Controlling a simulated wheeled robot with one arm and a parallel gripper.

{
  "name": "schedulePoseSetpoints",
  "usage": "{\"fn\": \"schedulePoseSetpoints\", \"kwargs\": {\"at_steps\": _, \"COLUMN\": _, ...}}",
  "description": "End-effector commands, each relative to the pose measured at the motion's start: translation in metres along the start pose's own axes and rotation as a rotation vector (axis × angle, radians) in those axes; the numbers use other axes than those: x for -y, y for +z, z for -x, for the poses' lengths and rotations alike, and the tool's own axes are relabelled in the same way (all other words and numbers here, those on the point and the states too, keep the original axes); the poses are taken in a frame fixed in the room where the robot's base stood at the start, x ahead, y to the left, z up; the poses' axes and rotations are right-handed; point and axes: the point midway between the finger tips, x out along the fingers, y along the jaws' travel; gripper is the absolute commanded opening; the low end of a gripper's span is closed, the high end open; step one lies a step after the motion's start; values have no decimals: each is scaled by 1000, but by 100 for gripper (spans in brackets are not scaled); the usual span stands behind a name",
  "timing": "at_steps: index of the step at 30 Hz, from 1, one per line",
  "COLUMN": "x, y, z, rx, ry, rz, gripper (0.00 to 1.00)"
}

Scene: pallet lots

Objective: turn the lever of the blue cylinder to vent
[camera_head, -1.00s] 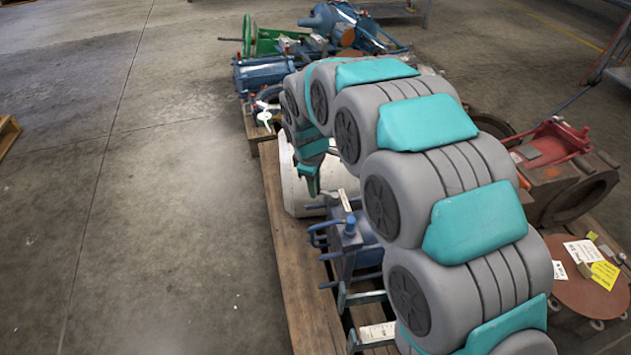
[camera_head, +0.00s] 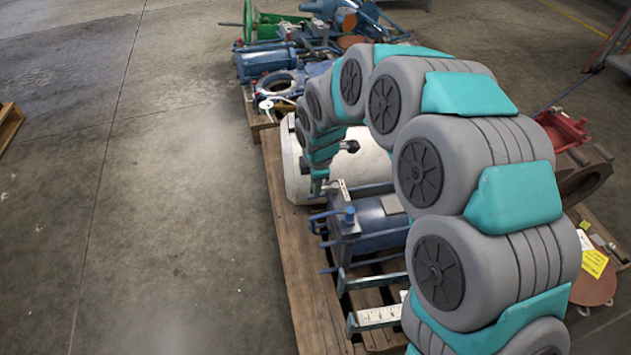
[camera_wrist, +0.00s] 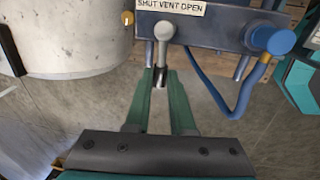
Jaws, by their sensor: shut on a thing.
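The blue cylinder (camera_head: 385,238) lies on a wooden pallet, with a blue knob (camera_head: 349,214) on its end block. In the wrist view its block shows at the top, with a label (camera_wrist: 170,6) reading "SHUT VENT OPEN". The pale grey lever (camera_wrist: 163,32) hangs from the block below the middle of the label, pointing toward my gripper. My gripper (camera_wrist: 161,78) has its two green fingers on either side of the lever's end and is shut on it. In the head view my gripper (camera_head: 318,186) is beside the label end of the cylinder; the lever is hidden there.
A white cylindrical tank (camera_wrist: 65,35) stands close left of the lever. A blue hose (camera_wrist: 228,100) loops at its right. Metal brackets (camera_head: 375,317) lie in front of the cylinder. Other machine parts crowd the pallets behind and right. The concrete floor at left (camera_head: 150,220) is clear.

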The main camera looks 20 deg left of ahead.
Motion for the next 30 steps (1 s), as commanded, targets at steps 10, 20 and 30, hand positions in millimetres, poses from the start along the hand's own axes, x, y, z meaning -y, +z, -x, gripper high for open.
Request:
{"fn": "schedulePoseSetpoints", "kwargs": {"at_steps": 10, "x": -1, "y": 0, "z": 1, "rx": -1, "ry": 4, "rz": 7, "gripper": 0}}
{"fn": "schedulePoseSetpoints", "kwargs": {"at_steps": 20, "x": 0, "y": 0, "z": 0, "rx": -1, "ry": 1, "rz": 6, "gripper": 51}}
{"fn": "schedulePoseSetpoints", "kwargs": {"at_steps": 30, "x": 0, "y": 0, "z": 2, "rx": -1, "ry": 1, "rz": 6, "gripper": 52}}
